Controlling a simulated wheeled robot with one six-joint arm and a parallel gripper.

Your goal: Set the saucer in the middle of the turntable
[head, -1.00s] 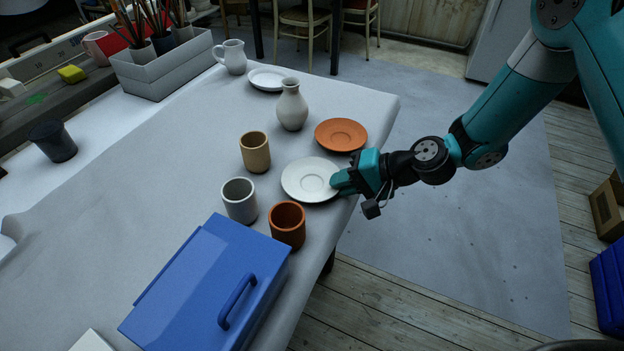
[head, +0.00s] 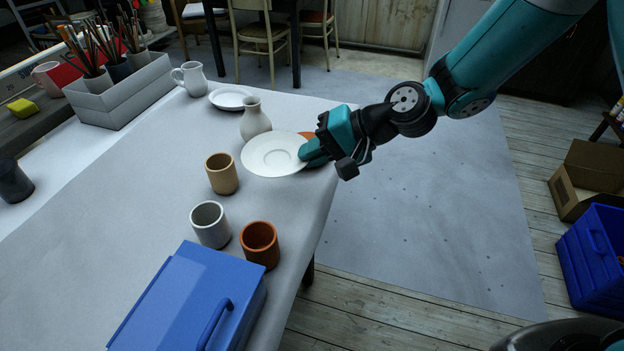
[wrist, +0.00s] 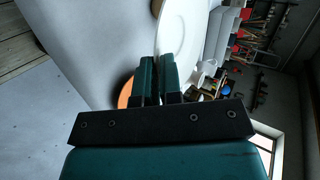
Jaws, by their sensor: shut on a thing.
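A white saucer (head: 272,154) is held at its right rim by my gripper (head: 306,153), which is shut on it. The saucer looks raised above the grey-covered table and roughly level. In the wrist view the white saucer (wrist: 178,30) passes between the two teal fingers (wrist: 158,78). An orange saucer (head: 306,135) lies on the table behind my gripper, mostly hidden by it. It also shows in part in the wrist view (wrist: 126,94). I see no turntable in these frames.
A tan cup (head: 222,175), a grey cup (head: 210,226) and a terracotta cup (head: 260,245) stand in front. A pale vase (head: 254,120) stands close behind the held saucer. A blue toolbox (head: 190,300) is at the near edge. A white plate (head: 229,98) and pitcher (head: 191,79) are farther back.

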